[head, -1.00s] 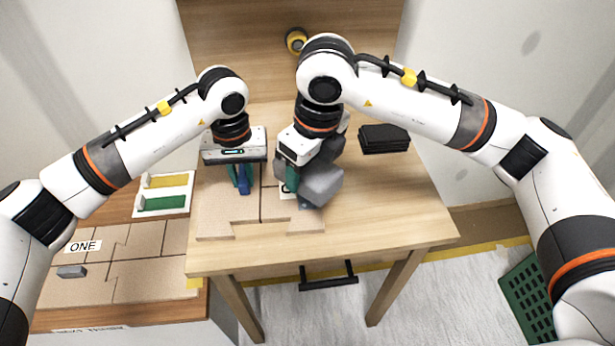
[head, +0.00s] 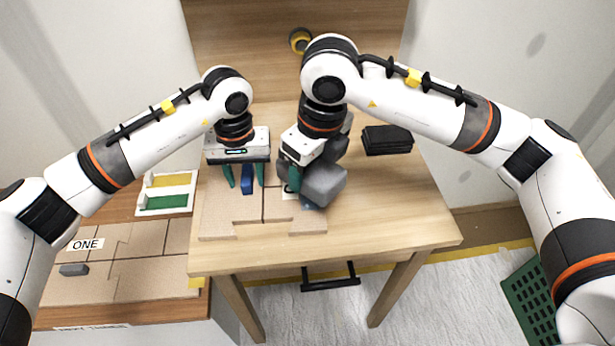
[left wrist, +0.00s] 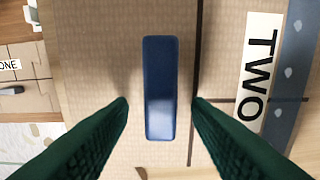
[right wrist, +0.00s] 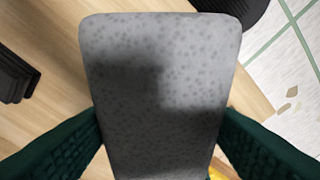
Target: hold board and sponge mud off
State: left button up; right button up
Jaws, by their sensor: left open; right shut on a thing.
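The tan board (head: 232,212) lies flat on the table, with dark seams and a stepped front edge. The left wrist view shows its "TWO" label (left wrist: 258,75) and a spotted blue-grey strip (left wrist: 291,80); I cannot tell whether this is mud. A blue bar-shaped handle (left wrist: 160,88) stands on the board. My left gripper (head: 246,184) is open above it, its green fingers on either side and apart from it. My right gripper (right wrist: 165,125) is shut on a grey speckled sponge (head: 324,184), held over the board's right part, hiding what is beneath.
A black stack (head: 387,140) lies at the table's right, and a yellow-black roll (head: 300,40) is at the back. Left is a lower bench with a "ONE" board (head: 150,275) and a white tray (head: 141,211). The table's right front is clear.

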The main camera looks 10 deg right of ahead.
pick_arm(q)
notch_tip(320, 180, up, 12)
dwell(0.5)
